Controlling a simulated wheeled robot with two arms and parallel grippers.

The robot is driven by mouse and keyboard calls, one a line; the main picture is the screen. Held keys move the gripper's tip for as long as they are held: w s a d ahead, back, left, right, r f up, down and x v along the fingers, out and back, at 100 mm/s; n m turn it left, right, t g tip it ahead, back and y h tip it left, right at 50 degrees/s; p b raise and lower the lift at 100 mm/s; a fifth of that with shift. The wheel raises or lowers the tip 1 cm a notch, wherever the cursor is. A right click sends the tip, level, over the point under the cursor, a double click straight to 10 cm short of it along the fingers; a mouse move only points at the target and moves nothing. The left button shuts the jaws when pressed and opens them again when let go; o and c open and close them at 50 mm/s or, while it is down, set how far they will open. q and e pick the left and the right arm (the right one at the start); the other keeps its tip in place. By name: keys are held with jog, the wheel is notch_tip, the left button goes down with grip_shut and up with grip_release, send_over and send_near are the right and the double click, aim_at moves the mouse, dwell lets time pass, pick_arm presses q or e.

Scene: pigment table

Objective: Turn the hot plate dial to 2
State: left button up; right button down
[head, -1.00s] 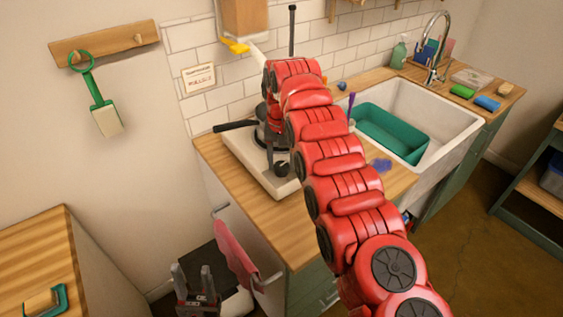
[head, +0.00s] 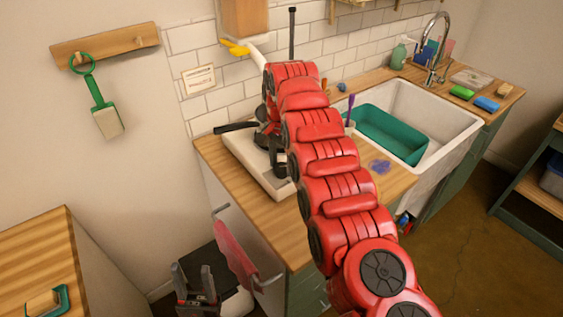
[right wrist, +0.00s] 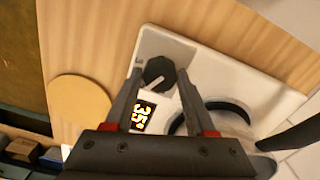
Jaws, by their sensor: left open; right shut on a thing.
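The white hot plate (head: 238,150) sits on the wooden counter, largely behind my right arm in the head view. Its body (right wrist: 208,62) and black round dial (right wrist: 158,71) show in the right wrist view. The dial has a pale pointer line, slanted there. My right gripper (right wrist: 160,76) has a finger on each side of the dial and is shut on it. In the head view the gripper hides the dial. My left gripper (head: 197,285) is open and empty, low beside the counter.
A pan with a black handle (head: 235,127) stands on the hot plate. A purple smear (head: 380,166) marks the counter to the right, before the sink (head: 440,122) with its green tub (head: 392,134).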

aim_at(282, 166)
jog(key=shift+r, duration=0.1)
dwell(0.3)
jog(key=shift+c, duration=1.2)
grip_release()
notch_tip(282, 166, up, 17)
jog(key=p, duration=1.6)
jog(key=shift+r+p, duration=0.2)
jog(key=shift+p, duration=0.1)
jog(key=shift+f, duration=0.1)
